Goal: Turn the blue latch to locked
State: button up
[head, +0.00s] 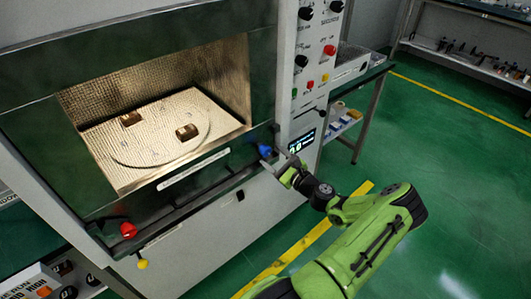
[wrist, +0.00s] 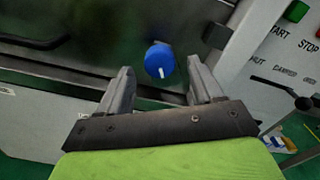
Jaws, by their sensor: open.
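The blue latch (head: 265,151) is a small knob on the right end of the dark lower front of the microwave chamber. In the wrist view the blue latch (wrist: 159,61) is round, with a white mark at its lower edge. My gripper (head: 282,163) is just in front of it in the head view. In the wrist view my gripper (wrist: 158,82) is open, with one finger on each side of the latch and a little short of it. Visible space separates both fingers from the knob, and nothing is held.
A red knob (head: 128,229) sits at the left end of the same front, with a yellow knob (head: 142,264) below. The control panel (head: 310,65) with buttons is to the right. A dark lever (wrist: 296,100) shows right of my gripper. Green floor (head: 440,150) is clear.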

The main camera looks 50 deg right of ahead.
aim_at(268, 153)
jog(key=x, duration=0.4)
jog(key=shift+w, duration=0.15)
jog(key=c, duration=1)
jog(key=shift+f, duration=0.1)
